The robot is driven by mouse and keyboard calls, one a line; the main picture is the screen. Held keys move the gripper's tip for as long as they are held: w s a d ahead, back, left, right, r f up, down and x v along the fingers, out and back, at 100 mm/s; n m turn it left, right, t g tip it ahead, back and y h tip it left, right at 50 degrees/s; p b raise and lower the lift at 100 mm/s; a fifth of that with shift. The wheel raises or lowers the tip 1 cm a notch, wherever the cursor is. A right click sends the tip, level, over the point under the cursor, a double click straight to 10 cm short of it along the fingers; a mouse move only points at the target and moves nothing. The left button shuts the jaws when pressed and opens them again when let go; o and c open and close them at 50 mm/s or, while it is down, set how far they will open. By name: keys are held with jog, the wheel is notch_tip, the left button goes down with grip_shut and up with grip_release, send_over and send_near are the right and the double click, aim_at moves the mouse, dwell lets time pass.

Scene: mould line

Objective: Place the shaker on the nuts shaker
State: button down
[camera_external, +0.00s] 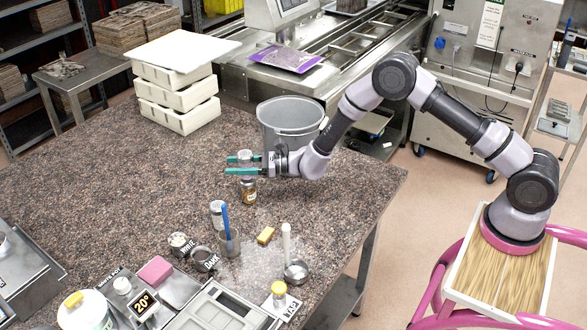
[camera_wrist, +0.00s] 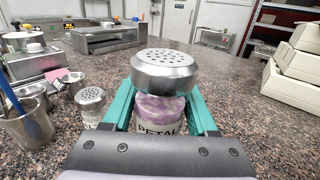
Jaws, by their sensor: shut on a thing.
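My gripper (camera_external: 236,165) has teal fingers and is shut on a shaker (camera_external: 245,157) above the table. In the wrist view this shaker (camera_wrist: 165,72) is upright, with a domed, perforated metal lid, purple contents and a label reading PETAL. The nuts shaker (camera_external: 249,193), a jar with brownish contents, stands on the speckled table directly below the held shaker in the external view. The near finger covers the join, so I cannot tell whether the two touch. I cannot see the nuts shaker in the wrist view, where the held shaker blocks that area.
Another metal-lidded shaker (camera_external: 217,213) stands nearer the front, beside a cup (camera_external: 229,243) holding a blue-handled tool. A grey bin (camera_external: 291,122) is behind my gripper. Stacked white trays (camera_external: 178,100) stand at the back left. The table's left middle is clear.

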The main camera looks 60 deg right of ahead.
jog(key=shift+f, duration=0.4)
jog(key=shift+f, duration=0.2)
jog(key=shift+c, duration=1)
grip_release()
jog(key=shift+r, duration=0.1)
